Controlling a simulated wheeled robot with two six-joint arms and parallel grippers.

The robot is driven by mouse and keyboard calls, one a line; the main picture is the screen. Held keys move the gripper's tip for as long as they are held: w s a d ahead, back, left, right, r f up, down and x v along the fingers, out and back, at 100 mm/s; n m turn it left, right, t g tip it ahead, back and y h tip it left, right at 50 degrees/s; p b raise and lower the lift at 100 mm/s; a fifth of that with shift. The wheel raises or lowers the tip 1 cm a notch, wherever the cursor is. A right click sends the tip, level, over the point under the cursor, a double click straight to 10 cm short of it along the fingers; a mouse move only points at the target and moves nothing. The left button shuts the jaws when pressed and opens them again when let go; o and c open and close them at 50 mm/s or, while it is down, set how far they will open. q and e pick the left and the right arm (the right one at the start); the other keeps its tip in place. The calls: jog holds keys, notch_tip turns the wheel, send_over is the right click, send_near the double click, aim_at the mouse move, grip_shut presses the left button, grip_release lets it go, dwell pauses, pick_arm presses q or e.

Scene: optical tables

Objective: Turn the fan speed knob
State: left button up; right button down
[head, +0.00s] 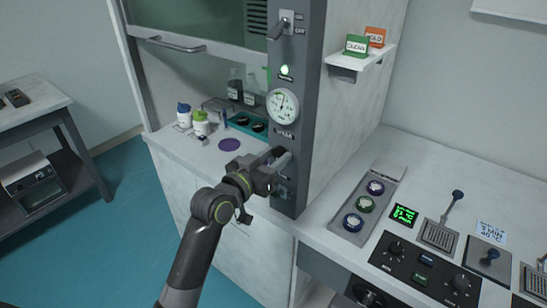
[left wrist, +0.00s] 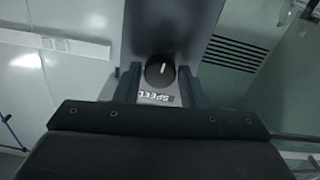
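The fan speed knob (left wrist: 160,70) is a round black knob with a white pointer line, on the dark grey control column (head: 296,110) of the fume hood. In the left wrist view it lies between the two fingers of my left gripper (left wrist: 158,82), with a small gap showing on each side. A partly covered speed label (left wrist: 155,97) sits beside the knob and reads upside down. In the head view my left gripper (head: 282,160) is at the column below the dial gauge, and it hides the knob. My left gripper is open. My right gripper is not in view.
Above the gripper the column carries a dial gauge (head: 283,105), a green light (head: 285,71) and a toggle switch (head: 287,24). Bottles (head: 200,123) stand on the hood's worktop to the left. A bench with control panels (head: 425,272) is at the right.

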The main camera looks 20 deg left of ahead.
pick_arm(q)
jog(key=c, duration=0.6)
jog(key=shift+o, duration=0.2)
jog(key=shift+r+n+p, duration=0.15)
jog(key=shift+n+p, duration=1.35)
jog(key=shift+p, duration=0.05)
jog(key=shift+n+p, duration=1.05)
jog(key=shift+n, duration=0.35)
jog(key=o, duration=1)
jog(key=shift+c, duration=0.2)
jog(key=b+v, duration=0.2)
jog(key=v, duration=1.5)
jog(key=shift+s+b, duration=0.2)
jog(key=shift+b, duration=0.15)
